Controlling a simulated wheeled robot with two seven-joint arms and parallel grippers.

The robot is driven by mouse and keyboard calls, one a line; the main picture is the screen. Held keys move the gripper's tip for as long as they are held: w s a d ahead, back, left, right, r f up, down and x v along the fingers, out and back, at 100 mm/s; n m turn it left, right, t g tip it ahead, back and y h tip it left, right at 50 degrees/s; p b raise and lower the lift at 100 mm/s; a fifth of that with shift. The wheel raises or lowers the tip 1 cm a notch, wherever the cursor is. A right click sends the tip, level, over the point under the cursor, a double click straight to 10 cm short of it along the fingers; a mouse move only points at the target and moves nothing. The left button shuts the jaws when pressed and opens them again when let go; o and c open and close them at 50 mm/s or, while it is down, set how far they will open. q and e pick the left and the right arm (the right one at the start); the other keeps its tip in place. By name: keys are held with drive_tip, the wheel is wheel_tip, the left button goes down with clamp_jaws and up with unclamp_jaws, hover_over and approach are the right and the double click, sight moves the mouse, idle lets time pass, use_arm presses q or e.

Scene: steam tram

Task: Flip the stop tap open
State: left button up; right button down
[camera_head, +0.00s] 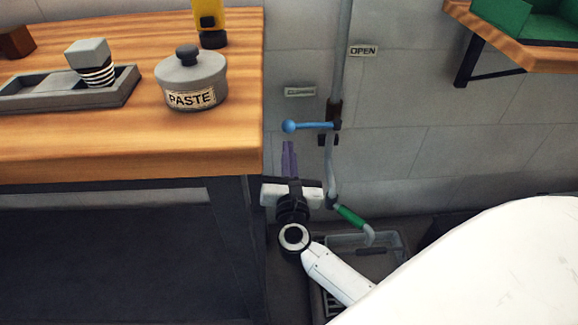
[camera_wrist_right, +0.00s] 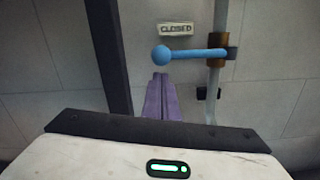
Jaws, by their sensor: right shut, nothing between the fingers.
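The stop tap has a blue lever with a ball end (camera_head: 308,126) on a vertical wall pipe (camera_head: 341,60). The lever points left, roughly level, from the brown valve body (camera_head: 334,114). The lever also shows in the right wrist view (camera_wrist_right: 195,54), just below the CLOSED label (camera_wrist_right: 175,29). An OPEN label (camera_head: 363,50) is higher up, right of the pipe. My right gripper (camera_head: 289,145) is shut and empty, its purple fingers pointing up just below the ball end. In the right wrist view its fingertips (camera_wrist_right: 160,77) are below the ball, apparently not touching it. My left gripper is out of view.
A wooden workbench (camera_head: 130,150) stands left of my right gripper, holding a PASTE pot (camera_head: 191,80) and a grey tray (camera_head: 120,96). A green-sleeved spout (camera_head: 350,216) hangs over a basin (camera_head: 395,246) below. A wooden shelf (camera_head: 530,52) is at upper right.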

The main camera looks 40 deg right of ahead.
drive_tip(key=shift+x, duration=1.25)
drive_tip(key=shift+r, duration=0.1)
